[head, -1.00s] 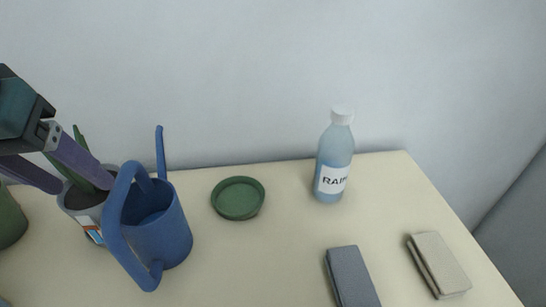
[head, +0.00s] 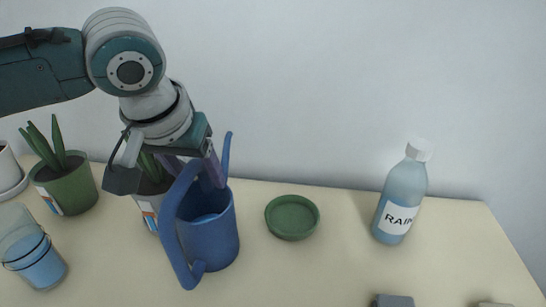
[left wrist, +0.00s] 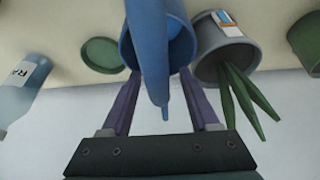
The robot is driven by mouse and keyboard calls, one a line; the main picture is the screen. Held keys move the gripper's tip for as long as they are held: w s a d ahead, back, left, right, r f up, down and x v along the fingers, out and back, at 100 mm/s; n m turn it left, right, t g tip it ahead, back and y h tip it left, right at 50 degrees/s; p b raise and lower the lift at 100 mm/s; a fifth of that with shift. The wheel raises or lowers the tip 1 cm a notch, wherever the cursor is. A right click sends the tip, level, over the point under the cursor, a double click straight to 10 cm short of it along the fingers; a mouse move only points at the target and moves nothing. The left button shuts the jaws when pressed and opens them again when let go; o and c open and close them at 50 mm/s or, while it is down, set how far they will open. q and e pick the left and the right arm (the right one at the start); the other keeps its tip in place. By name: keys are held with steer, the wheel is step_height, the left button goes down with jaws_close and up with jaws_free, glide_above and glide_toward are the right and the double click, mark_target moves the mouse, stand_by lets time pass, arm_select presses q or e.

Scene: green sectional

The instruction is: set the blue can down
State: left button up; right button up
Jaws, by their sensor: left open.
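The blue can (head: 222,250) is a watering can with a thick loop handle and a thin spout. It stands upright on the cream table. My left gripper (head: 194,176) is at the top of the can, by its handle. In the left wrist view, the open gripper (left wrist: 160,88) has one purple finger on each side of the can (left wrist: 150,40), with the handle and spout in line between them. I cannot tell whether a finger touches it. My right gripper is not in view.
A grey pot (head: 149,192) with a plant stands close behind the can's left side. A green dish (head: 292,219) is to its right, then a RAIN bottle (head: 401,196). A green pot (head: 72,190) and a glass of blue liquid (head: 35,262) are at left. The table front centre is clear.

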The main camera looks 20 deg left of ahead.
arm_select(q)
steer(key=shift+w+f, duration=0.1)
steer(key=shift+f, duration=0.1)
jaws_close()
stand_by(0.4)
steer(key=shift+r, duration=0.1)
stand_by(0.8)
